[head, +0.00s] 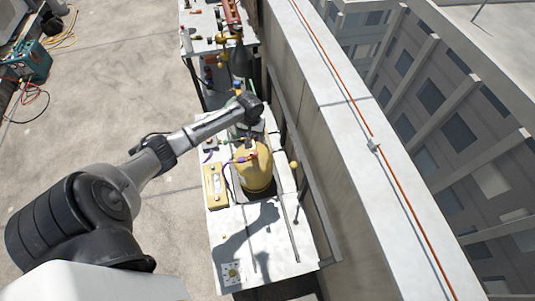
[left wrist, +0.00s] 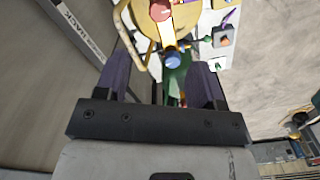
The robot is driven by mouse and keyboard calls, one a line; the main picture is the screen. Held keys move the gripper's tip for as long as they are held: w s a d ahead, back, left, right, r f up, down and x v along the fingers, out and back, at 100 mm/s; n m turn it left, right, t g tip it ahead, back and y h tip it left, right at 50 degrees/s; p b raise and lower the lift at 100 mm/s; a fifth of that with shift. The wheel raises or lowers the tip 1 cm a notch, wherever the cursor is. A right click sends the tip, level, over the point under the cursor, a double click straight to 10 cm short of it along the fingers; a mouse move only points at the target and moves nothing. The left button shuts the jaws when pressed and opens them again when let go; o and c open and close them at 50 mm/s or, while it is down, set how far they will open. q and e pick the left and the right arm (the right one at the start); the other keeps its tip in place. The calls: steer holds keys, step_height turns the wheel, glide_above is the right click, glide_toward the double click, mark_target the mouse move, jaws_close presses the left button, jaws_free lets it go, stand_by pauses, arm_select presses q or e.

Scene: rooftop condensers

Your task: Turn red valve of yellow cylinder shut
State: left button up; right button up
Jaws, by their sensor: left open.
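The yellow cylinder (head: 256,175) stands upright on a narrow white workbench in the head view. Its yellow top also shows at the upper edge of the left wrist view (left wrist: 137,18). A round red knob, the red valve (left wrist: 160,10), is at the top edge of that view, partly cut off, with a blue knob (left wrist: 172,60) nearer me. My left gripper (left wrist: 162,75) is open, its two dark fingers apart; the blue knob lies in view between them, and the red valve is beyond the fingertips. Contact cannot be told. My right gripper is not in view.
The workbench (head: 275,245) also carries a yellow box (head: 215,186) left of the cylinder. A second table (head: 199,18) with tools stands behind. A concrete parapet (head: 345,150) runs along the right. A teal machine (head: 30,62) with a red hose sits left; the floor between is clear.

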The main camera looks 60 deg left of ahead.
mark_target(254, 152)
arm_select(q)
step_height(254, 152, down, 12)
steer(key=shift+r+n+b, duration=0.15)
steer(key=shift+n+b, duration=0.5)
steer(key=shift+n, duration=0.45)
steer(key=shift+f, duration=1.05)
steer(key=shift+c, duration=0.2)
steer(key=c, duration=0.8)
steer(key=shift+c, duration=0.5)
